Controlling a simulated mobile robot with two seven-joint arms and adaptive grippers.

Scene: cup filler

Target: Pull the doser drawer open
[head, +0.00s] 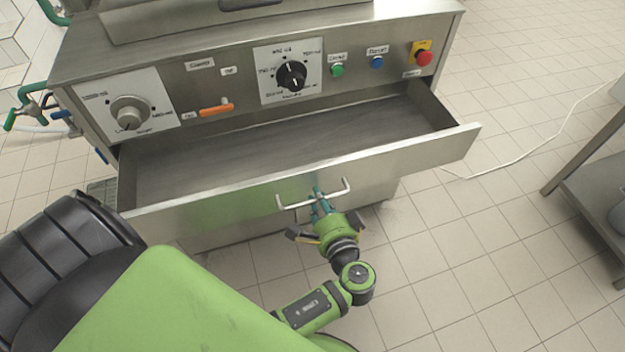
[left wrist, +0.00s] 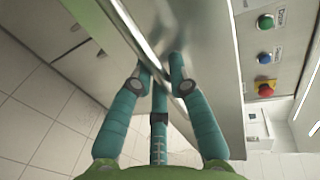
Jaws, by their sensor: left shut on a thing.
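The steel doser drawer (head: 410,161) stands well out from the machine front, and its inside looks empty. A thin bar handle (head: 343,190) is on its front panel. My left gripper (head: 319,199), with teal fingers, is shut on the middle of this handle. In the left wrist view the fingers of my left gripper (left wrist: 160,85) close around the bar beside the shiny drawer front (left wrist: 205,55). The fingers hide part of the handle. My right gripper is in neither view.
Above the drawer, the machine's panel has a large dial (head: 130,113), a black knob (head: 291,75), an orange lever (head: 216,109), a green button (head: 337,70), a blue button (head: 377,62) and a red stop button (head: 424,58). A metal table (head: 600,185) stands at right. Tiled floor in front is clear.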

